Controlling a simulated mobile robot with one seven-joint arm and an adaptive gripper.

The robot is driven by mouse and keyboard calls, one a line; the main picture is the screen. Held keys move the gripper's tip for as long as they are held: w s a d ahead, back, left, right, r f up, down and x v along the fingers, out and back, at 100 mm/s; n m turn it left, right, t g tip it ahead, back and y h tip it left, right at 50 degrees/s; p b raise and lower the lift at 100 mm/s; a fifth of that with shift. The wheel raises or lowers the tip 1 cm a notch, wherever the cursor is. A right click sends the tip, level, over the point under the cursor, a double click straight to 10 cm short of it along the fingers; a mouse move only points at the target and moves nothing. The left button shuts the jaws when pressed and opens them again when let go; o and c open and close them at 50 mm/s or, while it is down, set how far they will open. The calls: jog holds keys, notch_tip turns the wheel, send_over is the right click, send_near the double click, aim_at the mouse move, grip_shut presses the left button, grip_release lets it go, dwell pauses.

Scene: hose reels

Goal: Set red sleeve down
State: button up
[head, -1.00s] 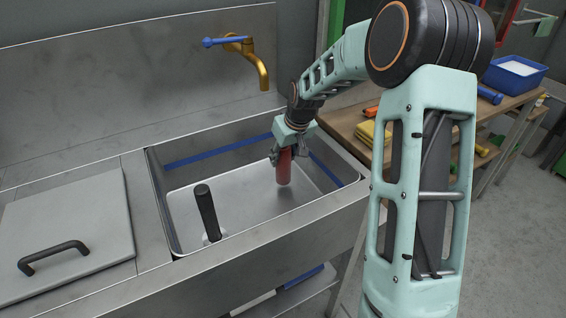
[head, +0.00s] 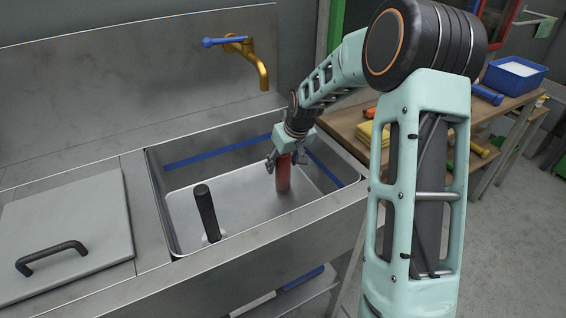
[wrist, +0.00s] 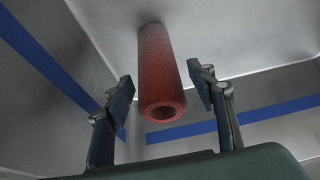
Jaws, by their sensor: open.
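The red sleeve (head: 284,176) is a hollow tube standing upright on the floor of the steel sink basin, near its right side. In the wrist view the sleeve (wrist: 161,75) shows its open end towards the camera. My gripper (head: 284,162) is above and around the sleeve's top. In the wrist view the fingers of my gripper (wrist: 163,95) are spread on either side of the sleeve, with a gap on each side.
A black upright pipe (head: 207,213) stands in the basin's left part. A brass tap (head: 258,62) hangs over the back. A lid with a black handle (head: 52,257) lies left.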

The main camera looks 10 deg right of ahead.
jog(key=p+v, duration=0.2)
jog(key=v, duration=1)
jog(key=shift+r, duration=0.15)
